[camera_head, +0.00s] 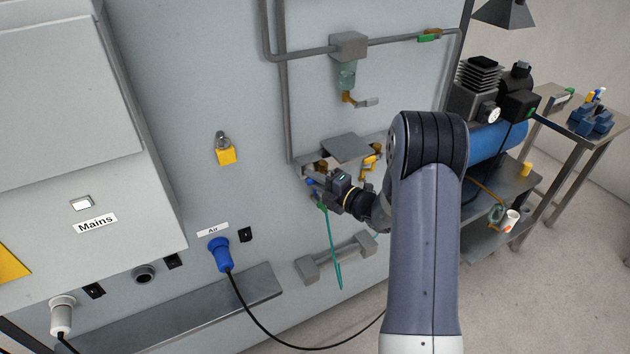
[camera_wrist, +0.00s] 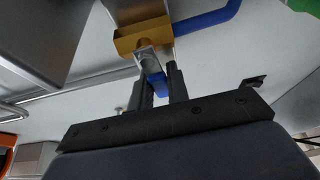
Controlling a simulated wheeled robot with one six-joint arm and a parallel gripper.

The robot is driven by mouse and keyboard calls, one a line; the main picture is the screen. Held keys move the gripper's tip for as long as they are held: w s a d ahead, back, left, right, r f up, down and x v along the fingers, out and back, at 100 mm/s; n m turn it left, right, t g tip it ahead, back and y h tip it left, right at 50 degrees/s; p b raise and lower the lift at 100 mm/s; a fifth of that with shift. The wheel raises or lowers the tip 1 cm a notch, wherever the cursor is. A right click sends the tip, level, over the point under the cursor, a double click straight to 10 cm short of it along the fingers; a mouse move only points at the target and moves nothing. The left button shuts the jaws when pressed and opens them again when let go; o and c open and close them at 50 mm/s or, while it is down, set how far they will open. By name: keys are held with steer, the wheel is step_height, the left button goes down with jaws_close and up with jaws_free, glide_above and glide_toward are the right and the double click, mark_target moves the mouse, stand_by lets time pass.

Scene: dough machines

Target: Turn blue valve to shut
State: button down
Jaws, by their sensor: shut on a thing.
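The blue valve shows in the wrist view as a brass body (camera_wrist: 142,35) with a blue bar (camera_wrist: 208,18) running to the upper right. A smaller blue piece (camera_wrist: 159,86) sits below the body, between my two dark fingers. My gripper (camera_wrist: 160,78) is shut on this blue part of the valve. How the two blue parts join is hidden. In the head view my gripper (camera_head: 320,184) is at the pipework on the grey wall panel, and only a small blue spot of the valve (camera_head: 310,182) shows beside it.
A blue air plug (camera_head: 219,255) with a black cable is at lower left. A compressor (camera_head: 490,140) stands right of my arm.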

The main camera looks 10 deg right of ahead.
steer(key=shift+r+m, duration=0.15)
steer(key=shift+m, duration=0.25)
steer(key=c, duration=1.4)
jaws_free()
steer(key=shift+o, duration=0.2)
steer(key=shift+d, duration=0.15)
steer(key=b+v, duration=0.2)
steer(key=v, duration=0.8)
steer(key=shift+s, duration=0.3)
steer(key=shift+d, duration=0.1)
